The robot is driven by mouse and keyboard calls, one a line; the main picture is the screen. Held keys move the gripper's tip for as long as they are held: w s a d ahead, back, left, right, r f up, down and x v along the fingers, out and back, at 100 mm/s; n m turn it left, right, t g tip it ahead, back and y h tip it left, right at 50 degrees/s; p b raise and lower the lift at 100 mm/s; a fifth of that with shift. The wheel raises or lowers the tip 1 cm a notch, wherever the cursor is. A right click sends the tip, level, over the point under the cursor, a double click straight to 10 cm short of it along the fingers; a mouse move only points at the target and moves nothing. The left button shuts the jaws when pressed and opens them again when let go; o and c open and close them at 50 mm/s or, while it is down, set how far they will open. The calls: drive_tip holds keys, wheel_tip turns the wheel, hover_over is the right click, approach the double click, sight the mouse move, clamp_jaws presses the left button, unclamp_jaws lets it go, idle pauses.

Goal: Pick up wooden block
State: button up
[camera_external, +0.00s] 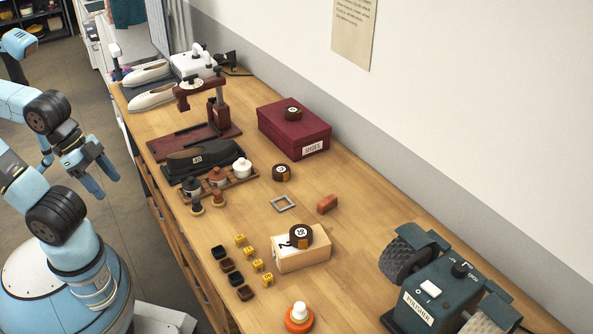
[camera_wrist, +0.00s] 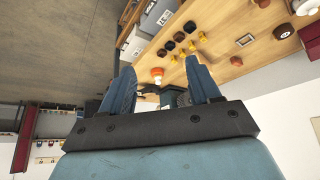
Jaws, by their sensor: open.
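A pale wooden block (camera_external: 303,261) with a white label marked 2 lies on the table toward the near side. A dark round tin with a numbered label (camera_external: 301,236) rests on top of it. My gripper (camera_external: 101,178) is open and empty, left of the table over the floor and well apart from the block. In the wrist view my two blue fingers (camera_wrist: 160,70) stand apart with nothing between them. I cannot make out the wooden block clearly in the wrist view.
A small reddish brick (camera_external: 327,204) and a grey square frame (camera_external: 283,203) lie behind the block. A green polisher (camera_external: 440,296) stands right. The wall bounds the far side.

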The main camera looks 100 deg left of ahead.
drive_tip(key=shift+o, duration=0.2)
drive_tip(key=o, duration=0.7)
